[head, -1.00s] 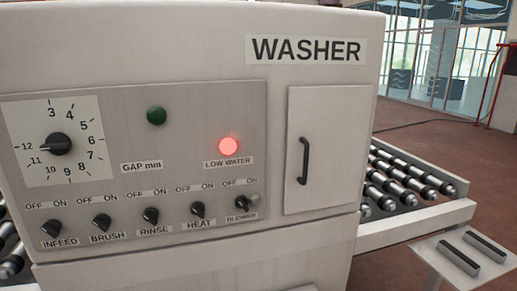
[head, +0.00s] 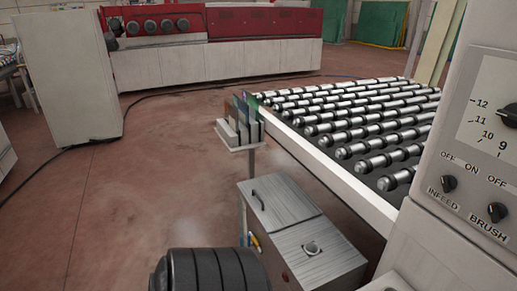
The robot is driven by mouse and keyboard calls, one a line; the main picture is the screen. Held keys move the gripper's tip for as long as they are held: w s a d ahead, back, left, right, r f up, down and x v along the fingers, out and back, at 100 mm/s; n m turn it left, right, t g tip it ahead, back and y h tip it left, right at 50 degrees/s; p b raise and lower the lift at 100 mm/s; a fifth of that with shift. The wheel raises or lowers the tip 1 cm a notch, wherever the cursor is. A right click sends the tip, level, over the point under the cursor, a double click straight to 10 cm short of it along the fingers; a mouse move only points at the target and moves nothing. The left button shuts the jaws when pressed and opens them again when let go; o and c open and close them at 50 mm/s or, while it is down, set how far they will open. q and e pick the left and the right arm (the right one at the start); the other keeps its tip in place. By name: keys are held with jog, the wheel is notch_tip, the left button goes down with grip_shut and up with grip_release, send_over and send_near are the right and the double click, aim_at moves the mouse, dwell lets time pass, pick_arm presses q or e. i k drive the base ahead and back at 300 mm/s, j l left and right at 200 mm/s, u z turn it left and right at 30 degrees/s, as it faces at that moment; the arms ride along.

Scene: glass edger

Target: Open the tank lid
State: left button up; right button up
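A grey metal tank (head: 318,275) stands on the floor in the lower middle of the head view, beside the roller conveyor. Its lid (head: 281,207) is a flat brushed-metal plate on the far part of the top and looks shut. A dark bar handle (head: 257,199) sits near the lid's left edge. Neither of my grippers is in view.
The roller conveyor (head: 358,200) runs along the tank's right. The washer panel (head: 480,170) is at the right edge. A small stand (head: 240,140) with coloured plates is behind the tank. A dark ribbed cylinder (head: 210,272) partly fills the bottom edge. Open floor lies left.

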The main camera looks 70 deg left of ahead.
aim_at(278, 202)
jog(key=u, duration=2)
jog(key=i+j+u, duration=0.4)
jog(key=j+u, duration=0.15)
